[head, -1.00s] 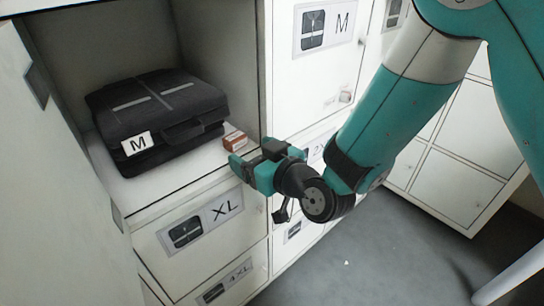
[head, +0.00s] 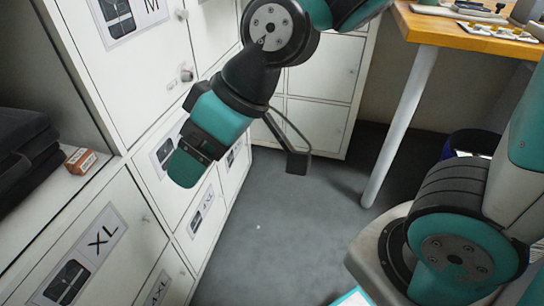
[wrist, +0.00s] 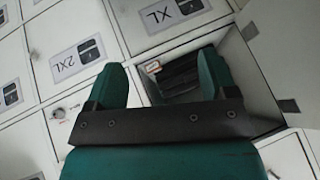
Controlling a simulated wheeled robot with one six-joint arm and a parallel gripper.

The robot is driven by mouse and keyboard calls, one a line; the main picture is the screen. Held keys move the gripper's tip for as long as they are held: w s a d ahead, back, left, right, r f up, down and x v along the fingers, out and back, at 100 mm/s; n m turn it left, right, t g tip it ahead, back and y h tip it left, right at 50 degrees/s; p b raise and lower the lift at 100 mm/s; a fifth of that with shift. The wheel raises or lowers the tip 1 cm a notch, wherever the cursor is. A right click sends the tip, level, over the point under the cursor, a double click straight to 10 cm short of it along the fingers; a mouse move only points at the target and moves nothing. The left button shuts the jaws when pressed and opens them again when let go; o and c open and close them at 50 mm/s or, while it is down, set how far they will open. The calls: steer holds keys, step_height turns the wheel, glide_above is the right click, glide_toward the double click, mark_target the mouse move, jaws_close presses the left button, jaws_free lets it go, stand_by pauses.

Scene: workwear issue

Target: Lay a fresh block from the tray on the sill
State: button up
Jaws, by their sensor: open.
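A small orange-brown block (head: 80,161) lies on the white sill (head: 52,196) of the open locker, beside the dark workwear pack (head: 22,150). It also shows in the wrist view (wrist: 152,67), between the fingers and farther off. My gripper (head: 186,160) is in front of the lockers, right of the block and apart from it. In the wrist view my gripper (wrist: 161,85) has its two green fingers spread with nothing between them. A pale tray (head: 500,32) with several small pieces stands on the wooden table at the upper right; the pieces are too small to make out.
The wooden table (head: 450,25) has a pale leg (head: 400,125) reaching the floor. A dark bin with a blue rim (head: 472,142) stands behind my arm. Closed lockers, among them the XL door (head: 90,250), line the left. Grey floor (head: 270,240) in the middle is clear.

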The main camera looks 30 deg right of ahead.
steer(key=s+d+r+m+g+h, duration=0.1)
steer(key=s+d+g+h, duration=0.1)
steer(key=s+d, duration=0.4)
steer(key=shift+s+d+h, duration=0.3)
steer(key=shift+s, duration=0.15)
steer(key=shift+r, duration=0.1)
step_height(320, 180, up, 22)
steer(key=p, duration=2.1)
steer(key=shift+f, duration=0.2)
